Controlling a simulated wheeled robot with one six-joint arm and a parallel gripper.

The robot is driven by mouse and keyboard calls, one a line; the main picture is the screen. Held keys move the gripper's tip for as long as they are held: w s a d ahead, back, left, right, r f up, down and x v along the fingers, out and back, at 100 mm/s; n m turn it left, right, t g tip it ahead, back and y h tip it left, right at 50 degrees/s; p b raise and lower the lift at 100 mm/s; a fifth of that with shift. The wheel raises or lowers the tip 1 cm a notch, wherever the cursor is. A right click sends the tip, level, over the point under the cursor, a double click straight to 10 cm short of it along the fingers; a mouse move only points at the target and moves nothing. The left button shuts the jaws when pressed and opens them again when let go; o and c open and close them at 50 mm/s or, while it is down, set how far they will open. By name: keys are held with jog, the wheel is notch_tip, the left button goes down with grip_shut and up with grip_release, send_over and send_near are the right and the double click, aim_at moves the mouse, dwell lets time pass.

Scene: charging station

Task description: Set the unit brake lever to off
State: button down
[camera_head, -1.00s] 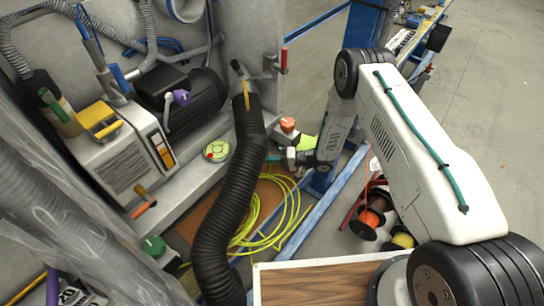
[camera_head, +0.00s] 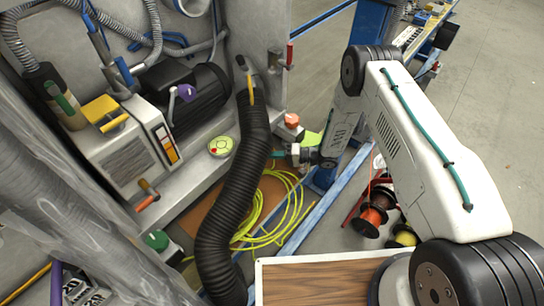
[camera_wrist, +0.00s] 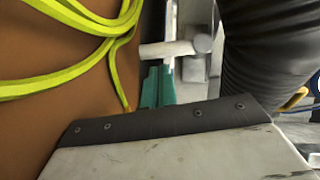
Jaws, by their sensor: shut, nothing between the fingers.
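My gripper (camera_head: 279,154) is low beside the black corrugated hose, to its right, with teal fingertips pointing left. In the wrist view its teal fingers (camera_wrist: 158,86) are together with nothing held. No lever is in contact with it in what I can see. Several handles show in the head view: a red-handled lever (camera_head: 290,55) on the panel edge, an orange-handled lever (camera_head: 147,199) on the front of the unit, a purple-knobbed lever (camera_head: 184,92) by the black motor and a yellow handle (camera_head: 251,90) at the hose top. No readable label tells which is the brake lever.
The thick black hose (camera_head: 232,190) runs down between my gripper and the unit (camera_head: 125,155). Yellow-green cable (camera_head: 265,222) lies coiled on a brown board. An orange-capped item (camera_head: 291,122) stands just above my gripper. Cable spools (camera_head: 372,217) lie right of the blue rail (camera_head: 322,209).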

jog(key=d, duration=0.1)
jog(key=w+d, duration=0.2)
jog(key=shift+d+r, duration=0.1)
jog(key=shift+r, duration=0.15)
jog(key=v, duration=0.9)
jog(key=shift+s+f, duration=0.1)
jog(key=shift+f, duration=0.2)
jog(key=shift+s+d+f+m+y, duration=0.1)
jog(key=shift+d+m+y, duration=0.3)
jog(key=shift+m, duration=0.1)
jog(key=a, duration=0.3)
jog(key=w+a, duration=0.1)
jog(key=a, duration=0.5)
jog(key=shift+w+a+f, duration=0.15)
jog(key=shift+w+f, duration=0.05)
jog(key=shift+f, duration=0.05)
jog(key=a, duration=0.1)
jog(key=s+a, duration=0.1)
jog(key=a, duration=0.1)
jog(key=shift+s+f, duration=0.2)
jog(key=shift+s, duration=0.05)
jog(key=shift+s+a+f, duration=0.1)
jog(key=shift+s+a, duration=0.2)
jog(key=shift+a, duration=0.15)
